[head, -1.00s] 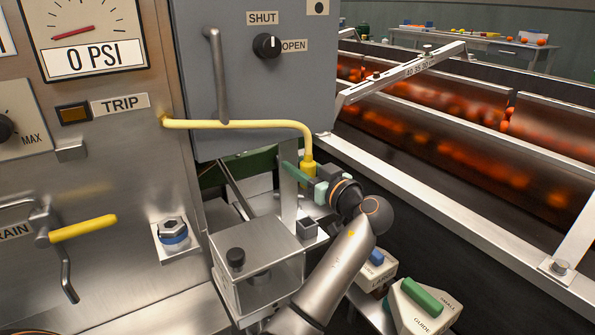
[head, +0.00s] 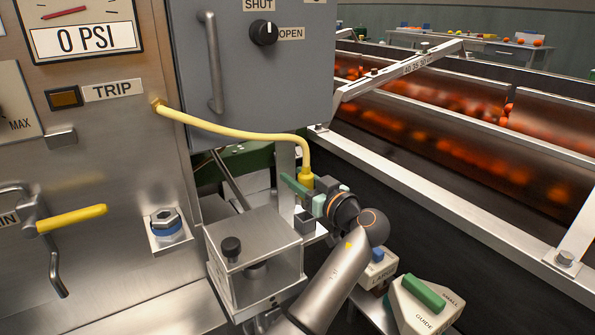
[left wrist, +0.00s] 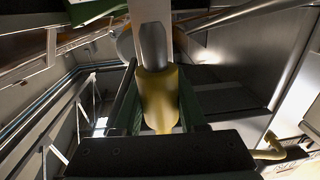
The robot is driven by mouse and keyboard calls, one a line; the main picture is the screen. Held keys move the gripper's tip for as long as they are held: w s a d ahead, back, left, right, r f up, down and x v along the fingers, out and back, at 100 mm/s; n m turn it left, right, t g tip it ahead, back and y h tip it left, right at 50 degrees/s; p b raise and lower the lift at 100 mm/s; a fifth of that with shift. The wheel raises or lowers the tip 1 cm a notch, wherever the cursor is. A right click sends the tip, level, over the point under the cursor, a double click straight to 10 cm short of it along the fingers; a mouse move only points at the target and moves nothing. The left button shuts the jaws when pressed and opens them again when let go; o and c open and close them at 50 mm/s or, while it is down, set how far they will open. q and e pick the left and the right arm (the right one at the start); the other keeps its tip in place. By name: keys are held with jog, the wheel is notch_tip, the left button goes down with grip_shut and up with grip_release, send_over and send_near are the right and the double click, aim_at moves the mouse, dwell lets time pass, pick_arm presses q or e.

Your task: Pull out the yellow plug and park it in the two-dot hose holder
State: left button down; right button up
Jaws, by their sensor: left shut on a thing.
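The yellow plug (head: 306,183) hangs at the end of the yellow hose, right of the steel panel and below the grey cabinet. My left gripper (head: 306,193), with green fingers, is shut on the plug. In the left wrist view the plug (left wrist: 158,98) sits between the fingers, with a metal hex part and a pale bar or strip beyond it. I cannot tell whether these touch or belong together. A small dark block (head: 304,222) lies just below the plug. I cannot make out the two-dot hose holder. My right gripper is not in view.
The yellow hose (head: 230,133) runs from the panel to the plug. The grey cabinet (head: 250,90) stands above and behind.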

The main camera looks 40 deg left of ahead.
pick_arm(q)
jog(key=shift+f, duration=0.45)
jog(key=shift+f, duration=2.05)
dwell(0.8)
jog(key=shift+c, duration=1.9)
grip_release()
